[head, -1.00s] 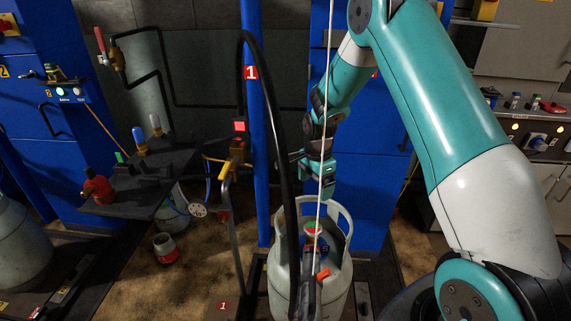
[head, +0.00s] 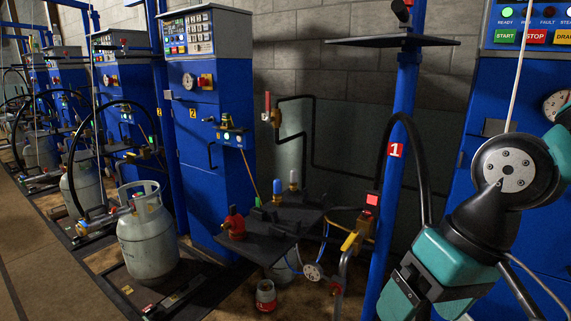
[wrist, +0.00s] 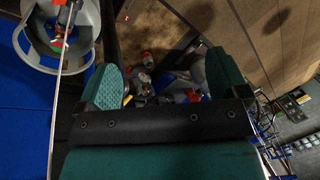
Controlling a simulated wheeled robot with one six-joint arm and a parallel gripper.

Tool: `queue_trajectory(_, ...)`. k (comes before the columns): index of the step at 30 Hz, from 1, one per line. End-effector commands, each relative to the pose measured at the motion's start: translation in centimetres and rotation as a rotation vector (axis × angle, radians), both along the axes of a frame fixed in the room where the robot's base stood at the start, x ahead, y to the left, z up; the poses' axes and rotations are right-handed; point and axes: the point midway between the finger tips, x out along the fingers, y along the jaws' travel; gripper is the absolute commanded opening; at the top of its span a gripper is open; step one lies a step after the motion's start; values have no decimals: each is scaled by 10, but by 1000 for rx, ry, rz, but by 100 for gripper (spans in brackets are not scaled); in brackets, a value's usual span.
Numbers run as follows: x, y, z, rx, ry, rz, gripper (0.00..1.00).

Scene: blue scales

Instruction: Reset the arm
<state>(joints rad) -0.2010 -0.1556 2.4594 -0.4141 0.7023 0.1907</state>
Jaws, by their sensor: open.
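My gripper (head: 408,302) is at the lower right of the head view, beside the blue post, with my teal and black arm folded close behind it. In the wrist view my gripper (wrist: 164,80) is open, its two teal pads wide apart with nothing held between them. A grey gas cylinder (wrist: 88,52) with a round collar shows at the upper left of the wrist view, apart from the pads. The fingertips are partly cut off in the head view.
A blue post (head: 400,110) with a red "1" sign and a black hose (head: 423,170) stands beside my arm. A dark shelf (head: 270,240) holds a red bottle (head: 234,224). Another grey cylinder (head: 147,245) stands at left. Blue cabinets (head: 215,160) line the wall.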

Motion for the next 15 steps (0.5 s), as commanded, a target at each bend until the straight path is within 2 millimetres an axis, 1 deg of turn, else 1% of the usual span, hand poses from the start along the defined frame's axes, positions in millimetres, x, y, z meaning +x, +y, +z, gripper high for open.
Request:
queue_trajectory(1, -19, 5, 5, 12, -28, 91, 92)
queue_trajectory(5, -62, 14, 11, 40, -91, 326, 92)
queue_trajectory(6, -58, 13, 31, 38, -87, 315, 92)
queue_trajectory(11, -57, 13, 68, 37, -83, 308, 92)
queue_trajectory(15, -56, 13, 101, 37, -83, 305, 92)
